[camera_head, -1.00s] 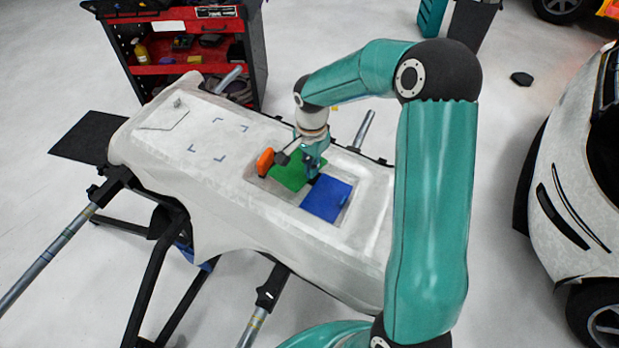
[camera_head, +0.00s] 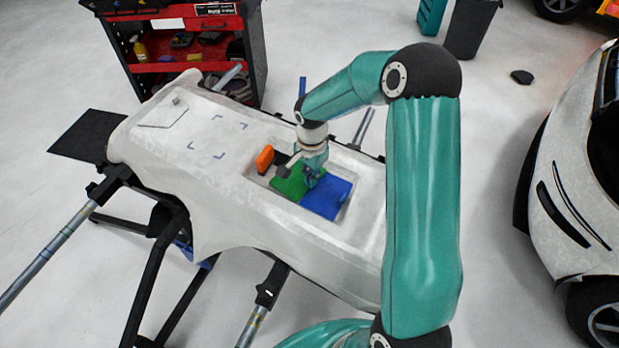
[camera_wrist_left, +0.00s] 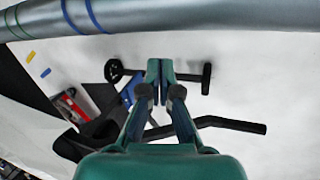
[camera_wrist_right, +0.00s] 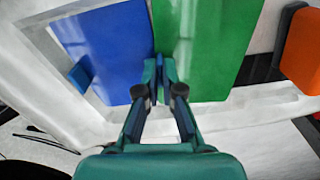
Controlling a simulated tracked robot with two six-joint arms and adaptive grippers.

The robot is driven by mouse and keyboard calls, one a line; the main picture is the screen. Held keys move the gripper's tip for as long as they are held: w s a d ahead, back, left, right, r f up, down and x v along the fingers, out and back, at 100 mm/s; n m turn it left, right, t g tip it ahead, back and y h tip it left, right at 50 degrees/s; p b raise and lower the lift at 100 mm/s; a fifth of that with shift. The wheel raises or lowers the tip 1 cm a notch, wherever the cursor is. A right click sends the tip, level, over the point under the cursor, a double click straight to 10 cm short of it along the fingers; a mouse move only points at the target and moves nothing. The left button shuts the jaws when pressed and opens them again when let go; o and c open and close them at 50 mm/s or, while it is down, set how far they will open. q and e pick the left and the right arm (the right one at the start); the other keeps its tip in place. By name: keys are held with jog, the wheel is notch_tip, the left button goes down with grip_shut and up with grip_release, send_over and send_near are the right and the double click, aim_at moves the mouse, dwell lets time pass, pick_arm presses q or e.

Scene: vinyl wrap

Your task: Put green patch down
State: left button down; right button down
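The flat green patch (camera_head: 287,187) lies on or just above the framed recess of the white panel, side by side with the blue patch (camera_head: 330,198); any small gap beneath it cannot be told. It also shows in the right wrist view (camera_wrist_right: 210,40). My right gripper (camera_wrist_right: 160,75) is at the green patch's near edge by the blue patch, its fingers together. It appears shut on the green patch; the held part is hidden between the fingers. My left gripper (camera_wrist_left: 159,70) is shut and empty, over the floor in the left wrist view.
An orange block (camera_head: 264,158) stands at the recess's left side. The white panel (camera_head: 230,200) rests on a stand with grey poles. A red tool cart (camera_head: 185,68) stands behind it. A white car (camera_head: 570,190) is at the right.

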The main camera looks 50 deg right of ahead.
jog(key=c, duration=1.3)
grip_release()
jog(key=shift+r+p, duration=0.55)
jog(key=shift+r, duration=0.25)
notch_tip(320, 180, up, 11)
jog(key=shift+r+b, duration=0.1)
jog(key=shift+b, duration=0.2)
